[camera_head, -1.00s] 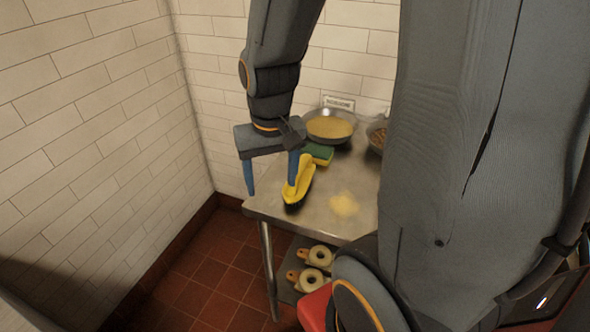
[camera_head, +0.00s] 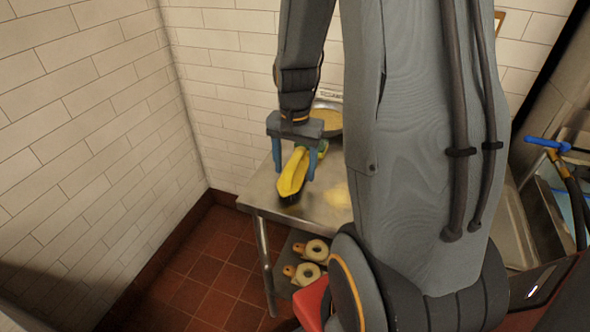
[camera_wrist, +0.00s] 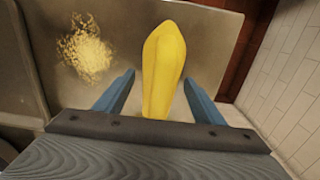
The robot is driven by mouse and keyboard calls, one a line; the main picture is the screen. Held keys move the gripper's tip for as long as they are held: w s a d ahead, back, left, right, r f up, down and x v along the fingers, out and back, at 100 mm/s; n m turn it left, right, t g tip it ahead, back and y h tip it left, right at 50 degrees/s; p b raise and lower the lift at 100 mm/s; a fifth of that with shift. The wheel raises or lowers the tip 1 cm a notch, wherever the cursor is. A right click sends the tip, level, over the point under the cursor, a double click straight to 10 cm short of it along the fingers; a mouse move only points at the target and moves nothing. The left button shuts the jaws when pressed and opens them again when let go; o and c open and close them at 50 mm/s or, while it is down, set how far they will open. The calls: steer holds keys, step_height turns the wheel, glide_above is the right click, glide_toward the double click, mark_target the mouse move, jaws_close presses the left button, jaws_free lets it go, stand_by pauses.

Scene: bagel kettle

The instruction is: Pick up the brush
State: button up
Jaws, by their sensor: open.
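The brush (camera_head: 291,174) has a yellow top and dark bristles beneath. It lies near the left edge of the metal table (camera_head: 262,193). It also shows in the wrist view (camera_wrist: 164,70), pointing away from my gripper. My gripper (camera_head: 296,170) is open, with one blue finger on each side of the brush. In the wrist view my gripper (camera_wrist: 161,92) shows a gap between each finger and the brush. The brush's near end is hidden behind the gripper body in the wrist view.
A pan of yellow grains (camera_head: 329,118) stands at the back of the table. Yellow crumbs (camera_head: 337,195) lie right of the brush. A green sponge (camera_head: 322,146) is partly hidden behind my gripper. Rolls of tape (camera_head: 316,250) sit on the lower shelf. White tiled walls (camera_head: 90,120) stand close by.

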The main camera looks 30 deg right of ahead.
steer(key=shift+f, duration=0.9)
steer(key=c, duration=1.1)
steer(key=shift+r, duration=0.1)
step_height(320, 180, up, 10)
steer(key=shift+f+b, duration=0.1)
steer(key=shift+b, duration=0.6)
